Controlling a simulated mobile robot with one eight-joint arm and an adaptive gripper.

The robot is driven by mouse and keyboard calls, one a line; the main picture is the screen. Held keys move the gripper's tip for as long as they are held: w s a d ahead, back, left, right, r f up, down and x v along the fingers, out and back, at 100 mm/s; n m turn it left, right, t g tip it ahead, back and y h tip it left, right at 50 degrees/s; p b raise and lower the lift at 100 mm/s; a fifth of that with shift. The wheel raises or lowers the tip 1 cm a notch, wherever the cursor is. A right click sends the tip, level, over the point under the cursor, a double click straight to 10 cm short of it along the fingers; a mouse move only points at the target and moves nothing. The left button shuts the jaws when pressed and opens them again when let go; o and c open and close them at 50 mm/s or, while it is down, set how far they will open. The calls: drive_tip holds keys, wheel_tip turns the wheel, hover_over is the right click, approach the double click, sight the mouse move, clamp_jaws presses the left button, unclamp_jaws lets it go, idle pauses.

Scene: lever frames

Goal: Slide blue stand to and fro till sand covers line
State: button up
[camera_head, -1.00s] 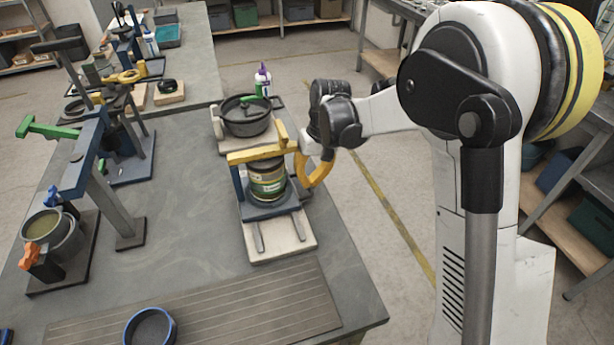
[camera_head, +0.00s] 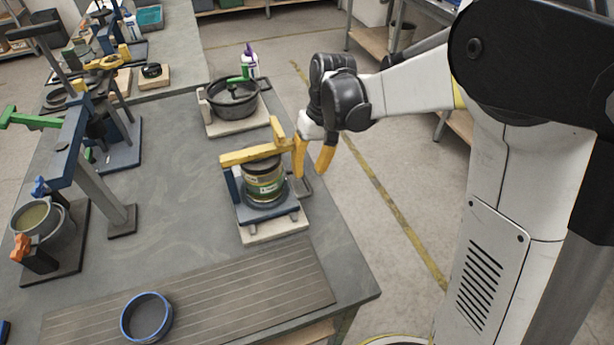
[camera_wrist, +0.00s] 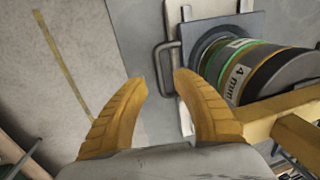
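The blue stand (camera_head: 262,213) sits on a pale base (camera_head: 275,230) with rails, near the table's right edge. It holds a stack of round sieves (camera_head: 265,180) under a yellow bar (camera_head: 248,155). In the wrist view, the stack (camera_wrist: 232,68) has a "4 mm" label. A grey handle (camera_wrist: 158,65) sticks out from the stand's side. My gripper (camera_head: 312,172) is at the stand's right side. In the wrist view its yellow fingers (camera_wrist: 160,79) are apart and empty, with the handle just past their tips. Sand and line cannot be made out.
A ribbed mat (camera_head: 230,295) and a blue-rimmed ring (camera_head: 147,318) lie in front. Blue-framed presses (camera_head: 85,165) stand at left. The middle of the table is clear.

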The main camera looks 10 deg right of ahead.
wheel_tip(320, 180, up, 8)
drive_tip(key=d, duration=0.1)
drive_tip(key=shift+d, duration=0.25)
drive_tip(key=shift+w+r, duration=0.1)
drive_tip(key=shift+w, duration=0.05)
